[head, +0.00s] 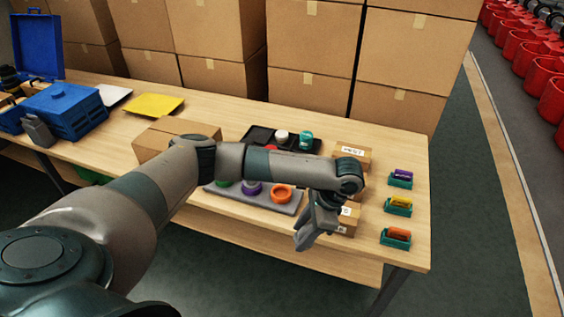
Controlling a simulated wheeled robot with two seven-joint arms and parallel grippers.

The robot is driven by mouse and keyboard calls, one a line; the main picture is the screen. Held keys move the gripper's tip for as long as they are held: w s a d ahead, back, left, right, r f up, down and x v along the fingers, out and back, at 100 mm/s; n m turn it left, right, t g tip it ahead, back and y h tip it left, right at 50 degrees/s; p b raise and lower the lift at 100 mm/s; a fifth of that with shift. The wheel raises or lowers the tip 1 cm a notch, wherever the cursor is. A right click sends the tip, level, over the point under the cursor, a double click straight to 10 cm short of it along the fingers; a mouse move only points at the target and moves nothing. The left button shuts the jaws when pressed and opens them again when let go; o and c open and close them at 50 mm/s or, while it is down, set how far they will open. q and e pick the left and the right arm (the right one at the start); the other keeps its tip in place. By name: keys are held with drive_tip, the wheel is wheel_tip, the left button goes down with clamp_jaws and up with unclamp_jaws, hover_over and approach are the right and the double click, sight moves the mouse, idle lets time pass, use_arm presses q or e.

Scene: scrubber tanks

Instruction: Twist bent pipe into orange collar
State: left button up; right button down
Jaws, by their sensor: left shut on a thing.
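The orange collar (282,196) sits on a grey board on the table, at the right end of a row of coloured collars. My left arm crosses the view above the table. My left gripper (305,238) hangs at the table's front edge, to the right of and nearer than the orange collar, and apart from it in the picture. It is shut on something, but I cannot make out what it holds. I cannot clearly identify the bent pipe anywhere. My right gripper is out of view.
The grey board (228,194) also carries a purple collar (252,187) and a green one, partly hidden by my arm. A black tray (262,135) holds several coloured parts behind. Small cartons (352,153) and three teal holders (396,237) stand at right. Large cardboard boxes (310,50) line the back.

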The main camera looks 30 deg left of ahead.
use_arm(q)
drive_tip(key=w+a+r+m+t+h+p, duration=0.1)
drive_tip(key=w+a+m+t+p, duration=0.1)
drive_tip(key=w+a+m, duration=0.6)
drive_tip(key=w+a+r+m+t+h+p, duration=0.1)
drive_tip(key=w+a+m+t, duration=0.4)
drive_tip(key=m, duration=0.9)
drive_tip(key=w+a+p, duration=0.1)
drive_tip(key=w+a, duration=0.2)
drive_tip(key=a, duration=0.1)
drive_tip(key=shift+w+r+m+h, duration=0.3)
drive_tip(key=shift+w+r+h, duration=0.05)
drive_tip(key=shift+r+h, duration=0.05)
drive_tip(key=shift+w+a+r+m, duration=0.15)
drive_tip(key=shift+w+a+m, duration=0.2)
drive_tip(key=shift+a+m, duration=0.2)
drive_tip(key=shift+f+b, duration=2.4)
drive_tip(key=shift+f, duration=0.6)
drive_tip(key=shift+d+f, duration=0.1)
drive_tip(key=shift+f, duration=0.05)
drive_tip(key=shift+w+f, duration=0.1)
drive_tip(key=shift+f, duration=0.4)
